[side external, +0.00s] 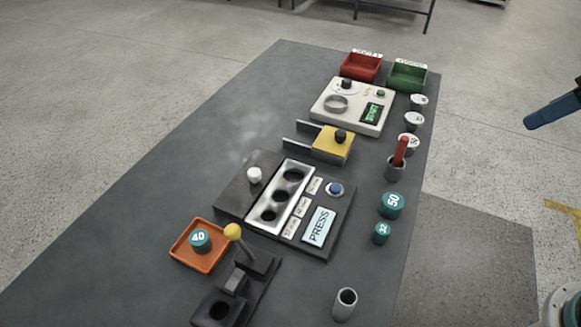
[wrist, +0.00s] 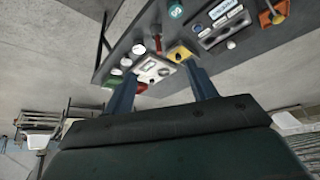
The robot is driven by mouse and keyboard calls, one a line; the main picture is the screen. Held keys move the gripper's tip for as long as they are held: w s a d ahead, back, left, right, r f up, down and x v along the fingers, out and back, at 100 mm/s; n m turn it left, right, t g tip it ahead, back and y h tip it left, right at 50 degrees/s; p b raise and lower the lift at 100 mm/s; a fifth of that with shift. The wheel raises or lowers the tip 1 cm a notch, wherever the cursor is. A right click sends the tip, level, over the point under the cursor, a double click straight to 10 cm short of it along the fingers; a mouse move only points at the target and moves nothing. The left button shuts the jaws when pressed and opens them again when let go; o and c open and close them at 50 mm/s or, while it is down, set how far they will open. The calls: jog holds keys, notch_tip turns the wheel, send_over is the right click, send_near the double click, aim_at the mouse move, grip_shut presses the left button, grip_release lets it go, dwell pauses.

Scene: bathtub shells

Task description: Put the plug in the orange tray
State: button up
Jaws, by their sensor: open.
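A teal plug marked 40 (side external: 200,239) sits upright inside the orange tray (side external: 180,259) at the left front of the table. A teal plug marked 50 (side external: 391,205) and a smaller one marked 32 (side external: 381,233) stand on bare table near the right edge. The tray also shows at the top right of the wrist view (wrist: 266,19). My gripper (wrist: 159,69) is open, with two blue fingers apart and nothing held. In the side view a blue finger of my gripper (side external: 551,113) is off the table's right side, away from the plugs.
A panel with three holes (side external: 272,220) stands mid-table, near a yellow-knobbed lever (side external: 233,231). Behind are a yellow block (side external: 325,147), a white panel (side external: 352,118), and red (side external: 353,72) and green (side external: 399,83) bins. A grey cup (side external: 344,305) stands in front. The table's left side is clear.

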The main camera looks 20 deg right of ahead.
jog(key=s+d+f+m+h, duration=0.1)
jog(key=s+d+f+m, duration=0.1)
jog(key=s+d, duration=0.2)
jog(key=s, duration=0.3)
jog(key=shift+s+f, duration=0.15)
jog(key=shift+s, duration=0.15)
dwell(0.3)
